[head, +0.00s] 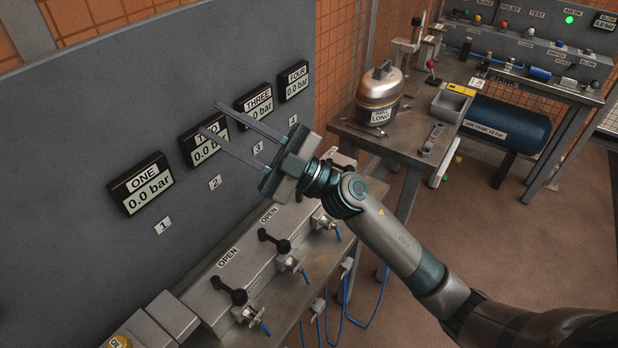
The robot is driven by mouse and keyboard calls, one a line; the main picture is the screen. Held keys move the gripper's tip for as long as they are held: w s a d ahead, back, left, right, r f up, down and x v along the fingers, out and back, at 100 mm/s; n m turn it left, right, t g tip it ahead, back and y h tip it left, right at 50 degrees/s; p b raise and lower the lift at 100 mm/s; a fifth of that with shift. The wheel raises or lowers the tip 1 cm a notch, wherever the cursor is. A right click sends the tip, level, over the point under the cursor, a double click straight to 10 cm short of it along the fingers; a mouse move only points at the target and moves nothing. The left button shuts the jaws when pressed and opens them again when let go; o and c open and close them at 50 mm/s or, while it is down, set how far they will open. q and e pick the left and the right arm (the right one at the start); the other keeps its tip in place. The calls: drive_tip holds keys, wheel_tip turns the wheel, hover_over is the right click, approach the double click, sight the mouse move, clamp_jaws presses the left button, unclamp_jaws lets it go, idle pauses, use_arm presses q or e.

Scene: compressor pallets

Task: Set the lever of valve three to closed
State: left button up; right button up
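My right gripper (209,117) is open and empty, its two long fingers pointing up-left in front of the grey panel and its displays. The display THREE (258,100) reads 0.0 bar, with a small label 3 (257,149) below it. Valve three (322,219) is in the row on the bench below; my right wrist hides most of it, and I cannot tell its lever's position. The levers of valve one (231,291) and valve two (275,241) show as black handles near OPEN labels. My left gripper is not in view.
Displays ONE (142,184), TWO (205,146) and FOUR (293,82) also read 0.0 bar. Blue hoses hang below the valves. A side table (407,135) bears a metal compressor pot (379,92). A blue tank (507,124) lies under the back bench. Brown floor is open at right.

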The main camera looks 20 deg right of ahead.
drive_tip(key=s+a+f+n+g, duration=0.2)
drive_tip(key=a+n+g, duration=0.2)
drive_tip(key=n+g, duration=0.35)
drive_tip(key=w+d+f+n+g+h, duration=0.1)
drive_tip(key=w+d+f+g+h, duration=0.25)
drive_tip(key=f+h, duration=0.55)
drive_tip(key=w+d+m+t+h, duration=0.1)
drive_tip(key=d+h, duration=0.4)
drive_tip(key=d, duration=0.5)
drive_tip(key=w+d+r+m+h, duration=0.1)
drive_tip(key=w+d+m+h, duration=0.3)
drive_tip(key=d, duration=0.6)
drive_tip(key=shift+w+r+t+h, duration=0.2)
drive_tip(key=shift+w+t+h, duration=0.2)
drive_tip(key=shift+w+h, duration=0.6)
drive_tip(key=shift+s, duration=0.2)
